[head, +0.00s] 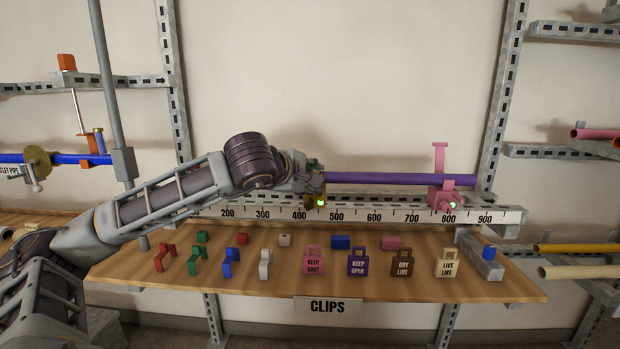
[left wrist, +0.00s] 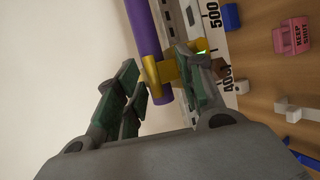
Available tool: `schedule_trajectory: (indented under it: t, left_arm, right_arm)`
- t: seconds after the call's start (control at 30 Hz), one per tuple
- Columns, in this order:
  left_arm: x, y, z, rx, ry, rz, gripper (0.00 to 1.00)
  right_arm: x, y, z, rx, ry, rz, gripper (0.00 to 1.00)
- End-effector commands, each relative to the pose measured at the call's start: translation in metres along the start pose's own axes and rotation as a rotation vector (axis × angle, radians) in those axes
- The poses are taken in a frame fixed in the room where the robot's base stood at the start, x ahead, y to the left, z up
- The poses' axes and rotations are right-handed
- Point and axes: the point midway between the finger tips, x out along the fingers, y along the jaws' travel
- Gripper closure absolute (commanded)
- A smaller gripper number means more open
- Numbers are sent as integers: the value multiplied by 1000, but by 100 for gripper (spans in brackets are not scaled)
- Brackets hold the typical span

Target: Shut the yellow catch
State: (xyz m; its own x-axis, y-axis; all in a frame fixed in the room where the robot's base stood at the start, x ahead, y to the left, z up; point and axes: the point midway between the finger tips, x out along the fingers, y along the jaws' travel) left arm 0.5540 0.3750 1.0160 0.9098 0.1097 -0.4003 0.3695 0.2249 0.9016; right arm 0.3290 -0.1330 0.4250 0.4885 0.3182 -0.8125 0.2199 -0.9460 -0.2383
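The yellow catch (head: 317,203) sits on the rail near the 400 mark, at the left end of the purple pipe (head: 400,179). In the left wrist view the yellow catch (left wrist: 164,71) lies across the pipe, with a small green light at its right. My left gripper (head: 306,178) is at the catch and hides much of it in the head view. In the left wrist view the left gripper (left wrist: 158,80) is open, its green-padded fingers apart on either side of the yellow part. Whether they touch it, I cannot tell. My right gripper is not in view.
A pink catch (head: 445,197) with an upright pink arm and a green light stands near 800. The numbered scale (head: 370,216) runs along the rail. Below, a wooden shelf (head: 400,285) holds several coloured clips and tags. The wall above the pipe is clear.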

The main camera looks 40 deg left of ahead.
Motion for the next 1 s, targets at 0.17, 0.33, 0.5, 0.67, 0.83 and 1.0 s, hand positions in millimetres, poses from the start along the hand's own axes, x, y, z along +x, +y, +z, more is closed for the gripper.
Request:
schedule_trajectory:
  t: [0.17,0.33,0.5,0.67,0.83,1.0]
  left_arm:
    - [1,-2,0,0,0,-5,66]
    - [0,-1,0,1,1,-2,66]
    - [-3,0,-1,1,2,1,66]
    - [-8,1,-1,1,1,3,66]
    - [-14,2,-1,2,2,5,66]
    - [-21,2,-1,2,1,6,66]
  right_arm:
    - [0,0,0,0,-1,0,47]
    - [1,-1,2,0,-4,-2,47]
    - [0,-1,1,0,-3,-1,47]
    - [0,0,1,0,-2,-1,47]
    - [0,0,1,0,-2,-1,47]
    - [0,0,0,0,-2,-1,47]
